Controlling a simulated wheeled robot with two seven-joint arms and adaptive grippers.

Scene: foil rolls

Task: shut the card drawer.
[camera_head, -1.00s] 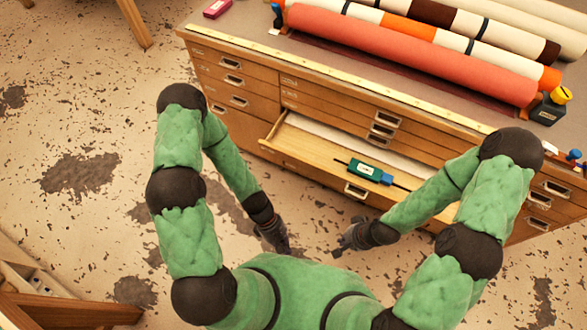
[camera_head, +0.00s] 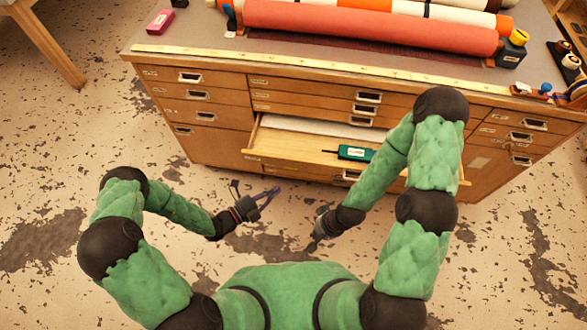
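One drawer (camera_head: 285,144) of the wooden cabinet is pulled out toward me, and I take it as the card drawer. A white sheet lies at its back, and a green tool (camera_head: 355,153) with a pale label lies in it. My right forearm hides part of the drawer's right side. My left gripper (camera_head: 257,190) is in front of the drawer, apart from it, with its fingers spread and nothing between them. My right gripper (camera_head: 317,240) is lower, pointing down over the floor and apart from the drawer; its fingers are too small to read.
The cabinet's other drawers look shut. On the cabinet top (camera_head: 190,30) lie a red roll (camera_head: 370,28), other rolls, a yellow ruler strip (camera_head: 300,63) along the front edge and a pink box (camera_head: 160,22). The stained floor before the cabinet is clear.

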